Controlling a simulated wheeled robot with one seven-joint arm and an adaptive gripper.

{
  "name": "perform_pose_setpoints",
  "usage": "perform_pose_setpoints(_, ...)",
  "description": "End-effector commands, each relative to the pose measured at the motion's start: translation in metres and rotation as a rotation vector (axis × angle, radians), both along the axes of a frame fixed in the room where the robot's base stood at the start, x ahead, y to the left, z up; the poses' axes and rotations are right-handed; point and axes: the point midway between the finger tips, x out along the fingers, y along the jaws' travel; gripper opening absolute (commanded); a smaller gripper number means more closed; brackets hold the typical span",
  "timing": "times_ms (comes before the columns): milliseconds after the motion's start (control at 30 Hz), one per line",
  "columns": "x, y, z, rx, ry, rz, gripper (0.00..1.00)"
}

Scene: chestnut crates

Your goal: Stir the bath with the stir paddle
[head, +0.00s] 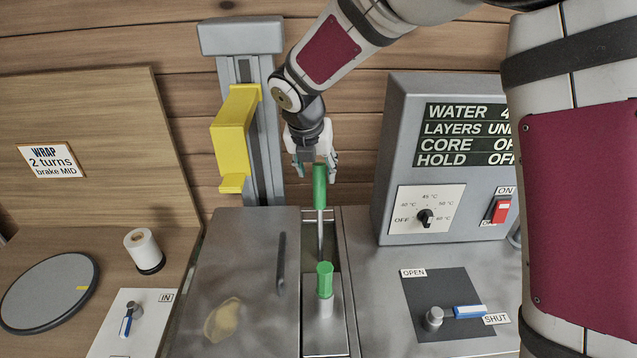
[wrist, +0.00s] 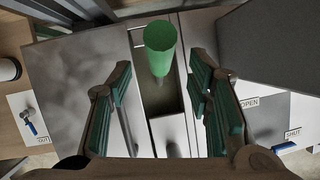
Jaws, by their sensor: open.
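The stir paddle has a green handle (head: 319,187) on a thin metal shaft and stands nearly upright in the narrow opening of the bath (head: 334,245). The shaft's lower end is hidden in the opening. My gripper (head: 313,160) is open, pointing down at the top of the handle. In the wrist view the handle (wrist: 160,42) stands ahead of and between the spread fingers (wrist: 161,75); I see no contact. A grey lid (head: 235,260) with a dark bar handle covers the left of the bath.
A second green-topped piece (head: 325,278) with a pale lower part stands just in front of the paddle. A yellow bracket (head: 233,135) on a grey column is behind left. A control box (head: 440,150) stands right.

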Motion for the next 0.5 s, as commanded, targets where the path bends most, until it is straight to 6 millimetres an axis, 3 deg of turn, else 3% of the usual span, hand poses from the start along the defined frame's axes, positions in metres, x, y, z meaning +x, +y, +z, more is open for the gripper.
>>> perform_pose_setpoints(200, 0.014, -0.005, -0.038, -0.002, 0.003, 0.0, 0.46)
perform_pose_setpoints(500, 0.024, -0.008, -0.06, -0.001, 0.0, 0.002, 0.46)
